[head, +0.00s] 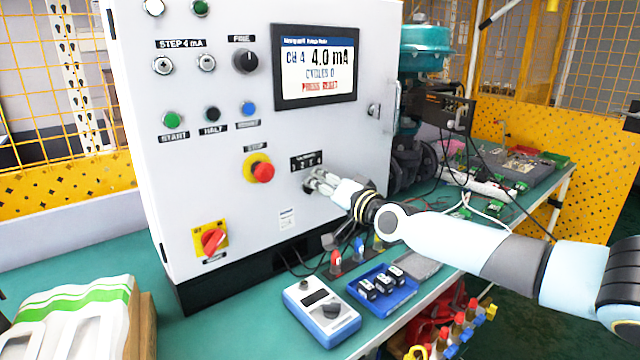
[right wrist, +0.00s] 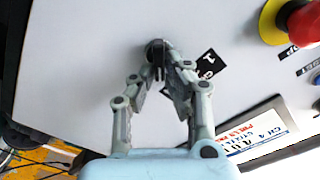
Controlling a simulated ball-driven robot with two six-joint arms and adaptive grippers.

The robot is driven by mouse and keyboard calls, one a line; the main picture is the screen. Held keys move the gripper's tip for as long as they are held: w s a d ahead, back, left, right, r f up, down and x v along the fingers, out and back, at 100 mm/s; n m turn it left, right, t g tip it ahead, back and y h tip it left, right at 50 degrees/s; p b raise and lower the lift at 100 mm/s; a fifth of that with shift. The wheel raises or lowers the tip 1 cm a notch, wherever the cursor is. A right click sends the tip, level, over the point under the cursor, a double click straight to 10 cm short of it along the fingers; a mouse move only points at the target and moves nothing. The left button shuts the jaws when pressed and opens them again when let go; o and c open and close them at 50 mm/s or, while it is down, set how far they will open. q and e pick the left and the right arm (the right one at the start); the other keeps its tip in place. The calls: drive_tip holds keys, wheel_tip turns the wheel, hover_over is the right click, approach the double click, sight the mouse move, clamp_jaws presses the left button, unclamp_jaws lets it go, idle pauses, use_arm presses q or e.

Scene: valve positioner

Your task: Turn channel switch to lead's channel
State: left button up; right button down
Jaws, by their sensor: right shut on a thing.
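The channel switch is a small dark knob (right wrist: 157,50) on the white cabinet front, beside a black numbered label (right wrist: 207,65). In the head view this label (head: 306,161) sits just above my right gripper (head: 316,182), which mostly hides the knob. My right gripper (right wrist: 160,72) is shut on the knob, its fingers on both sides of it. The display (head: 315,66) reads CH 4, 4.0 mA, cycles 0 and a red press-reset line.
A red emergency stop (head: 263,172) sits left of the gripper. A red rotary switch (head: 213,240) is lower left. A handheld meter (head: 321,312) and a blue tray (head: 399,308) lie on the green bench below. A teal valve actuator (head: 426,50) stands behind right.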

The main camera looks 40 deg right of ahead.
idle(0.3)
drive_tip(key=c, duration=1.4)
unclamp_jaws()
drive_tip(key=s, duration=0.4)
drive_tip(key=s+a, duration=0.1)
drive_tip(key=s, duration=0.7)
drive_tip(key=shift+a, duration=0.15)
